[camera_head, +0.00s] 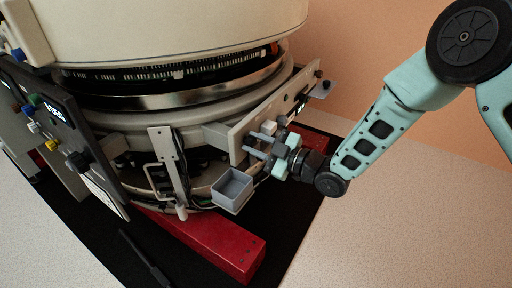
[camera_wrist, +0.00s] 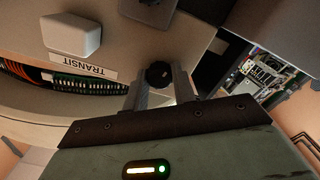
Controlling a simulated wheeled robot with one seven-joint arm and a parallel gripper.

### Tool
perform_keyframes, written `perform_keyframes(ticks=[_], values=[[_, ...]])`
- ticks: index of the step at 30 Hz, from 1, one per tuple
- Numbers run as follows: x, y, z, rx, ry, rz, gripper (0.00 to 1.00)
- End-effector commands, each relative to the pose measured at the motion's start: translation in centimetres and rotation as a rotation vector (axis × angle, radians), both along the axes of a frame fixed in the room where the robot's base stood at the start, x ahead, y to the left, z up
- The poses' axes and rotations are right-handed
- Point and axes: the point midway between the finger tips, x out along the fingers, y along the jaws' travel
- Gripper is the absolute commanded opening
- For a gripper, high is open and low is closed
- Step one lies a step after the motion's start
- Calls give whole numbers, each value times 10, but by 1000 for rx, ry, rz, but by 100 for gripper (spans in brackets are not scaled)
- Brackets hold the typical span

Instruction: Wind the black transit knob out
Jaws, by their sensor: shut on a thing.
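The black transit knob (camera_wrist: 158,73) is a small dark round knob on a pale panel (camera_wrist: 200,42) in the wrist view. My gripper (camera_wrist: 161,84) has one finger on each side of it and is shut on it. A white label reading TRANSIT (camera_wrist: 83,65) is on the panel to the left of the knob. In the head view my gripper (camera_head: 256,146) reaches from the right to the face of the pale panel (camera_head: 240,134) on the gantry's right side. The knob cannot be made out there.
A white block (camera_wrist: 72,34) sticks out of the panel near the label. A grey open bin (camera_head: 232,189) hangs just below my gripper. A red beam (camera_head: 218,244) lies on the black mat (camera_head: 292,222). A panel with coloured knobs (camera_head: 62,138) stands at left.

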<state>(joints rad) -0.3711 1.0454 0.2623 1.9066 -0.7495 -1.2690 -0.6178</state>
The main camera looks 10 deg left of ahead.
Motion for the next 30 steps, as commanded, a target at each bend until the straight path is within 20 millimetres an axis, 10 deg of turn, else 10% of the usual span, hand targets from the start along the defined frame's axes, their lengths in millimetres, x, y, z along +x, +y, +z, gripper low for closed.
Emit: perform_keyframes(ticks=[29, 30], values=[[0, -2, -3, -76, -199, -2, 4], [0, -2, -3, -76, -199, -2, 37]])
